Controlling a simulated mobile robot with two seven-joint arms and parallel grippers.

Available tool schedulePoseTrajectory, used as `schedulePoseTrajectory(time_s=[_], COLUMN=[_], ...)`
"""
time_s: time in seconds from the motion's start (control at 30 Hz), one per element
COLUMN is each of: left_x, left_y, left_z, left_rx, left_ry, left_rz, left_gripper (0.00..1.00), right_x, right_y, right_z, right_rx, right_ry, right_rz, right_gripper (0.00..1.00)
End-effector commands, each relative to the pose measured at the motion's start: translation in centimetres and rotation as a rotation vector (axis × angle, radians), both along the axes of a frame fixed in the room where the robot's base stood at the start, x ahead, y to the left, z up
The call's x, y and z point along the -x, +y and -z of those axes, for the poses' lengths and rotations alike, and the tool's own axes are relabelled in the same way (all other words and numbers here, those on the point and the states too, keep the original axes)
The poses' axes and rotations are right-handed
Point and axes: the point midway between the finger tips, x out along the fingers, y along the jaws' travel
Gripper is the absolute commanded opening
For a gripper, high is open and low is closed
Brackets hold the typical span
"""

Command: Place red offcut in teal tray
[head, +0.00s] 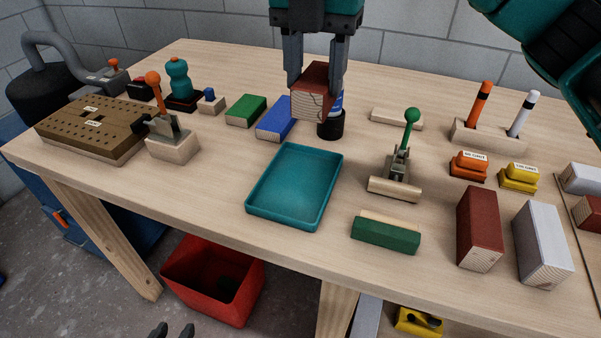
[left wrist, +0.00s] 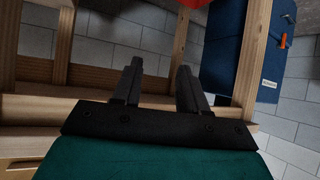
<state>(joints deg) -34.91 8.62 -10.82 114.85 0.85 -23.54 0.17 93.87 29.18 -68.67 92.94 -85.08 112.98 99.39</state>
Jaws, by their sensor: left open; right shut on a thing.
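The red offcut (head: 311,92), a red-brown block with a bare wood end, is held between the fingers of my right gripper (head: 315,85) at the top middle of the head view. It appears above the table, behind the teal tray. The teal tray (head: 295,186) is a shallow, empty rectangle in the middle of the table. My left gripper (head: 171,331) shows only its fingertips at the bottom edge of the head view. It is open and empty, and its fingers also show in the left wrist view (left wrist: 160,85).
A dark cylinder (head: 330,125) stands behind the tray, partly hidden by the held block. Blue (head: 275,118) and green (head: 246,110) blocks lie left of it. A green-handled clamp (head: 402,165) is right of the tray. Another red block (head: 480,228) stands front right. A red bin (head: 212,280) is below.

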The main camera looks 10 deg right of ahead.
Motion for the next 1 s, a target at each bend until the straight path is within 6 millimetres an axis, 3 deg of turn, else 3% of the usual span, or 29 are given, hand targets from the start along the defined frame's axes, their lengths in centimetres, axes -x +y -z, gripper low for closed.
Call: schedulePoseTrajectory(time_s=[0.1, 0.4, 1.0], left_x=[0.0, -0.2, -0.4], left_y=[-0.2, -0.7, -0.9], left_z=[0.4, 0.5, 0.4], left_rx=[0.004, 0.013, 0.019], left_ry=[0.002, -0.001, -0.005], left_rz=[0.003, 0.009, 0.009], left_gripper=[0.43, 0.43, 0.43], right_x=[0.1, 0.1, 0.0], right_y=[-0.1, 0.0, 0.0], right_z=[3.7, 10.8, 16.8], right_rx=[0.002, 0.000, 0.000], right_ry=[0.006, 0.004, 0.000], right_rz=[-0.001, -0.001, -0.002], right_gripper=[0.15, 0.15, 0.15])
